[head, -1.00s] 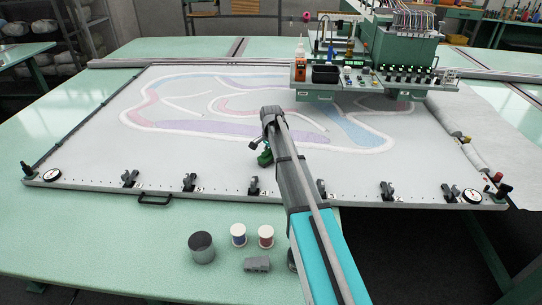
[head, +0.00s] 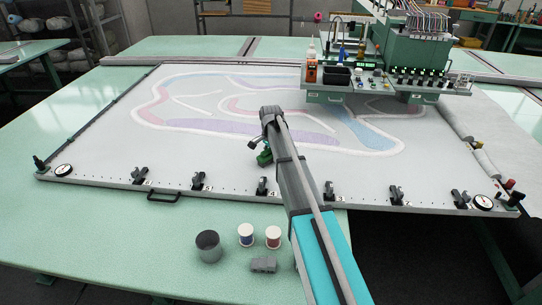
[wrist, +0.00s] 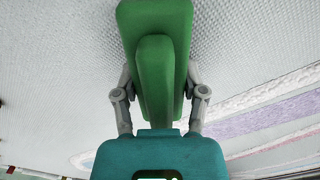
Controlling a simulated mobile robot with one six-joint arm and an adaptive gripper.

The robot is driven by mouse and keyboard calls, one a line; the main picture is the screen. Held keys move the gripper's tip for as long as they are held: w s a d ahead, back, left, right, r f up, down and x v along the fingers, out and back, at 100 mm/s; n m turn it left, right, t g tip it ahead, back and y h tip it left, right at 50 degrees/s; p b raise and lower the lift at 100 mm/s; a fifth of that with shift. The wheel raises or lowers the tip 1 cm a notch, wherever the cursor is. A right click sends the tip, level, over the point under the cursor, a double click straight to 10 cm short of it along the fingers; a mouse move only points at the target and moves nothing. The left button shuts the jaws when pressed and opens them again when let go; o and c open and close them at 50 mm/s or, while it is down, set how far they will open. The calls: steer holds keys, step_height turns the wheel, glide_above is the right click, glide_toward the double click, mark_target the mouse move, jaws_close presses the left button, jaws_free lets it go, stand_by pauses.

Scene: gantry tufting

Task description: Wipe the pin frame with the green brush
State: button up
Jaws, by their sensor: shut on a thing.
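The green brush (head: 265,157) is in my gripper, seen in the head view low over the white cloth near the front of the pin frame. In the wrist view the green brush (wrist: 155,60) fills the middle, and the grey fingers of my gripper (wrist: 158,95) close on it from both sides. The pin frame (head: 110,182) carries the stretched white cloth, with a row of pins and numbered black clamps along its front rail. Whether the brush touches the cloth or rail cannot be told; my arm hides part of the rail.
The tufting machine (head: 405,55) stands over the far right of the cloth. Dial gauges sit at both front corners.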

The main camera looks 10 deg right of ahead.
steer(key=shift+r+p, duration=3.05)
steer(key=shift+r+p, duration=1.5)
